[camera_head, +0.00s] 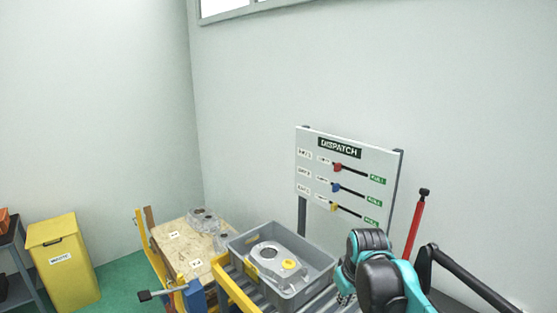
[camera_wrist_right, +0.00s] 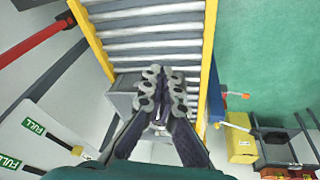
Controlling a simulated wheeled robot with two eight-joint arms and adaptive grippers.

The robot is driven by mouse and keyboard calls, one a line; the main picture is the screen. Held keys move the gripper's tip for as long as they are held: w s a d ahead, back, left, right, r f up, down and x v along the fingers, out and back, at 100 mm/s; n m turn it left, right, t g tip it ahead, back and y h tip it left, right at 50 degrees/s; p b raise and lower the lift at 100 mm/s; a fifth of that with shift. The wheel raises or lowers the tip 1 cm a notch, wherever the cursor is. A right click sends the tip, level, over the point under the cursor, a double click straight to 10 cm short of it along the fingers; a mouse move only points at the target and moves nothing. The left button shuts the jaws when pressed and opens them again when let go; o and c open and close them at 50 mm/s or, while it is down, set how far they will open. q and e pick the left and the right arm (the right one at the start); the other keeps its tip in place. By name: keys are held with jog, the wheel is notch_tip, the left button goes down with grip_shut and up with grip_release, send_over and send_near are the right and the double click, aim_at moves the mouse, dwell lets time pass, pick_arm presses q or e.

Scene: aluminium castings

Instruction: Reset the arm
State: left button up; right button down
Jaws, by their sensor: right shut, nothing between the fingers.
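My right arm (camera_head: 375,280) comes in at the lower right of the head view, bent beside the grey crate. Its gripper (camera_wrist_right: 163,88) shows in the wrist view, with the fingers close together and nothing held. It is over the roller conveyor and hides part of the grey crate. The grey crate (camera_head: 318,283) stands on the conveyor in the head view. In it lies a grey metal casting (camera_head: 265,252) with a yellow round part (camera_head: 289,264) on it. My left gripper is not in view.
A DISPATCH board (camera_head: 312,145) with red, blue and yellow sliders stands behind the crate. The roller conveyor (camera_wrist_right: 150,32) has yellow rails. A wooden bench (camera_head: 190,256) with grey castings (camera_head: 203,216), a yellow bin (camera_head: 65,265) and a red post (camera_head: 414,225) stand around.

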jog(key=s+f+m+t+b, duration=0.1)
jog(key=s+f, duration=0.3)
jog(key=s, duration=0.5)
jog(key=s+f+m+t+b, duration=0.1)
jog(key=s+f+m+t, duration=0.1)
jog(key=s, duration=0.8)
notch_tip(320, 180, down, 3)
jog(key=shift+d+r+m, duration=0.2)
jog(key=shift+d+m, duration=0.25)
jog(key=shift+m, duration=0.15)
